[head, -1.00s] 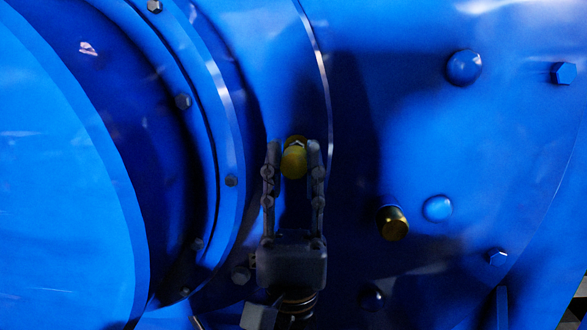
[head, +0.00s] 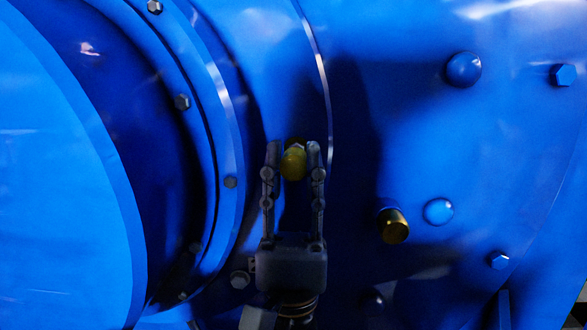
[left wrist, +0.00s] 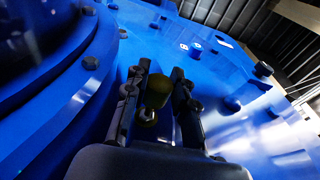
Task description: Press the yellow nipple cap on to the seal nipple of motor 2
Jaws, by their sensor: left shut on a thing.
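The yellow nipple cap (head: 293,165) is between the fingertips of my left gripper (head: 293,160), which is shut on it. A small brass-coloured and metal fitting, seemingly the seal nipple (head: 296,143), shows just above the cap in the head view and is partly hidden by it. In the left wrist view the cap (left wrist: 157,92) is between the fingers (left wrist: 160,88), with a small metal fitting (left wrist: 147,116) just below it. I cannot tell whether cap and nipple touch. The blue motor (head: 420,120) fills most of the head view. My right gripper is not in view.
A brass plug (head: 393,225) sticks out of the motor to the right of my gripper. Round blue caps (head: 464,68) and several hex bolts (head: 563,74) stud the housing. A raised flange ring (head: 215,150) stands to the left of my gripper.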

